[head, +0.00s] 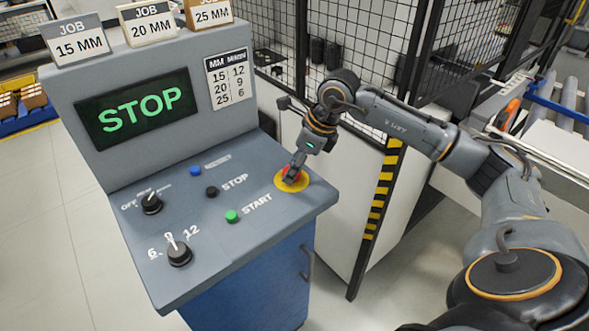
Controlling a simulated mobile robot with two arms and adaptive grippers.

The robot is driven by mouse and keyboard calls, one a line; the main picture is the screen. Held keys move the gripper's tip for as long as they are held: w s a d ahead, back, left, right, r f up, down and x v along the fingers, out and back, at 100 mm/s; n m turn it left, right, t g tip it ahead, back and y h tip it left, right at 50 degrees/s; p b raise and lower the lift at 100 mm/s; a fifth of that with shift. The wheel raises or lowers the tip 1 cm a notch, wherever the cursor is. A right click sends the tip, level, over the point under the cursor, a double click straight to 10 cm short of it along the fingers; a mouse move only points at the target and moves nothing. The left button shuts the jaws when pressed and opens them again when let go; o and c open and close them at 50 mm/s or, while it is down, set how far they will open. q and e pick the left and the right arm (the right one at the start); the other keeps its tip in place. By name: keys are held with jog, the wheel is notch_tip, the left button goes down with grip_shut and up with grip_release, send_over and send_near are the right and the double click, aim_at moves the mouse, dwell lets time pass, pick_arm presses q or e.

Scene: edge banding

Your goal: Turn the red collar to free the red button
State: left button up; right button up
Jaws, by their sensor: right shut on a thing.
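The red button with its red collar (294,178) sits on a yellow disc (281,186) at the right end of the grey console's sloped panel. My right gripper (292,172) comes down on it from above and is shut on the red part. The fingers hide much of the red part, so I cannot tell collar and button apart. My left gripper does not show.
The console (262,230) carries a green START button (232,216), a black STOP button (212,192), a blue button (195,171) and two black knobs. Its screen (138,108) reads STOP. A black mesh fence (375,40) stands behind my right arm.

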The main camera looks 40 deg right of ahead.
jog(key=m+h+b, duration=0.1)
jog(key=m+b, duration=0.1)
jog(key=shift+a+f+m+t, duration=0.1)
jog(key=shift+m+t, duration=0.2)
jog(key=shift+m, duration=0.1)
jog(key=shift+m+h+b, duration=0.3)
jog(key=shift+m+b, duration=0.15)
jog(key=shift+m, duration=0.45)
jog(key=shift+s, duration=0.1)
jog(key=o, duration=1.2)
jog(key=v, duration=1.2)
jog(key=shift+a, duration=0.1)
